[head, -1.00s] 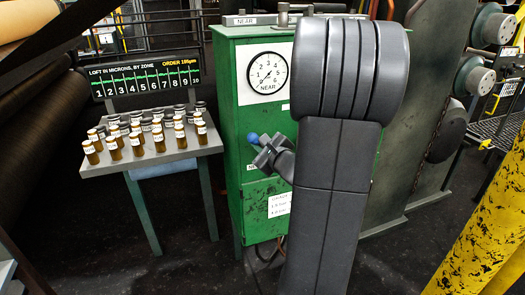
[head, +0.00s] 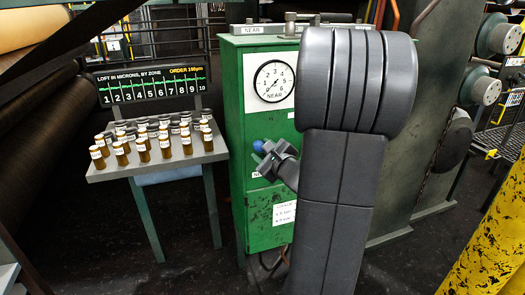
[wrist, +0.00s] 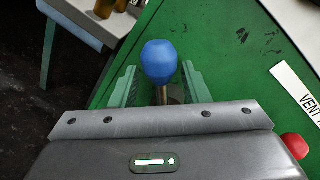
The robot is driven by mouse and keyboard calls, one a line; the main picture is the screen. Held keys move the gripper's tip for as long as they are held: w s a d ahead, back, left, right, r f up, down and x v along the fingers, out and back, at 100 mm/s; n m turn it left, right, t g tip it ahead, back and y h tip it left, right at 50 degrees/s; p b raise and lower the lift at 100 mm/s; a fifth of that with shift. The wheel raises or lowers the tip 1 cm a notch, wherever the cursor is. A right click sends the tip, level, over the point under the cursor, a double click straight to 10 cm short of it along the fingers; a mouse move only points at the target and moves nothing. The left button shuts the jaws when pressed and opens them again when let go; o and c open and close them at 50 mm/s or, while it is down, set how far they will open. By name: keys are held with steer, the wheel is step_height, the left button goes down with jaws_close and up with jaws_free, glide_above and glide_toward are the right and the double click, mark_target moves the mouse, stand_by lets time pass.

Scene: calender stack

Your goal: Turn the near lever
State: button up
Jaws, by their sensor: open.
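The near lever has a blue knob (head: 258,146) on a short metal stem and sticks out from the front of the green cabinet (head: 236,205). The knob also shows in the wrist view (wrist: 160,60), with its stem running down between my fingers. My gripper (head: 264,158) is at the lever. In the wrist view my gripper (wrist: 160,85) is open, one pale green finger on each side of the stem, with gaps showing. A round gauge (head: 274,81) marked NEAR is above the lever. My arm hides the cabinet's right part.
A grey table (head: 160,166) with several labelled amber bottles stands left of the cabinet. A numbered board (head: 152,85) is behind it. A red button (wrist: 295,146) and a VENT label (wrist: 300,92) are at the right of the wrist view. A yellow post (head: 490,245) stands front right.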

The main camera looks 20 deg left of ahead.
steer(key=v, duration=1.3)
steer(key=shift+s, duration=0.2)
steer(key=shift+r, duration=0.1)
steer(key=x, duration=1.3)
steer(key=shift+w+f, duration=0.2)
steer(key=shift+w, duration=0.15)
